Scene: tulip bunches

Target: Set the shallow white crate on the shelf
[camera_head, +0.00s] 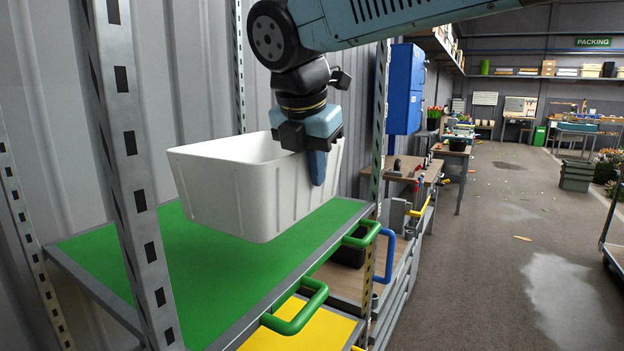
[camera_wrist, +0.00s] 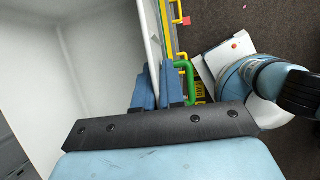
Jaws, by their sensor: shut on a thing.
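The white crate (camera_head: 235,192) hangs from my gripper (camera_head: 318,168) over the green shelf (camera_head: 195,285) in the head view. My gripper is shut on the crate's right wall, with a blue finger on its outer side. The crate looks roughly level and empty. Its bottom seems close above the green surface; I cannot tell whether it touches. In the wrist view the white inside of the crate (camera_wrist: 95,60) fills the left, and my gripper's blue fingers (camera_wrist: 158,88) pinch its wall.
A slotted metal post (camera_head: 130,170) stands at the shelf's front left, and another post (camera_head: 378,130) at its right end. Green handles (camera_head: 300,308) stick out at the front edge. A yellow level (camera_head: 300,335) lies below. The floor aisle at right is mostly clear.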

